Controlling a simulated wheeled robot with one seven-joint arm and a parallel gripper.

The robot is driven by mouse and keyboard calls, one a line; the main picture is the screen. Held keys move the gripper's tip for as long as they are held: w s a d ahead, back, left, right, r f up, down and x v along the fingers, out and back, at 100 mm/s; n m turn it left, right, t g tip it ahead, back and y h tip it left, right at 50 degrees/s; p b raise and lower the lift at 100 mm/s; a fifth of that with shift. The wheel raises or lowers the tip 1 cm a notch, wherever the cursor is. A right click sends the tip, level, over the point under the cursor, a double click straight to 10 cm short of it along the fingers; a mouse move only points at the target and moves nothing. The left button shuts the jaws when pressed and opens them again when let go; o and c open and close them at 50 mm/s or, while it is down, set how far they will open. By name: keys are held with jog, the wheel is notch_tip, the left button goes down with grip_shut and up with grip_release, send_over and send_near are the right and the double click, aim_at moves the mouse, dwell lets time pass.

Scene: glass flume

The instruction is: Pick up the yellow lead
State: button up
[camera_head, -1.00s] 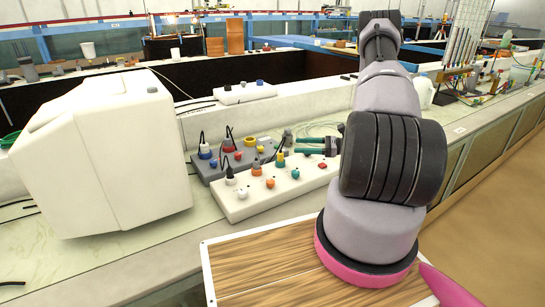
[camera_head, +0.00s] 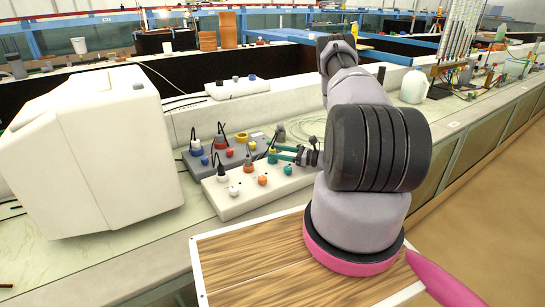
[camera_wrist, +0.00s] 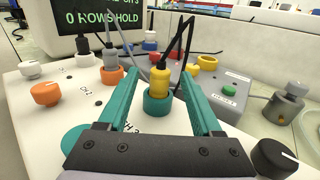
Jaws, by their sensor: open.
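The yellow lead (camera_wrist: 160,82) stands upright in a teal socket (camera_wrist: 158,103) on the white panel box, its black cable rising from the top. My gripper (camera_wrist: 157,72) has teal fingers, open, one on each side of the yellow plug in the wrist view. I cannot tell whether either finger touches it; gaps show on both sides. In the head view my gripper (camera_head: 285,153) reaches in from the right to the teal socket; the plug is small there and partly lost among the cables.
Orange, white and black knobs sit around. A grey box (camera_head: 210,158) with more leads is behind. A large white monitor housing (camera_head: 95,150) stands left.

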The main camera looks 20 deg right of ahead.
jog(key=shift+x, duration=1.2)
grip_shut()
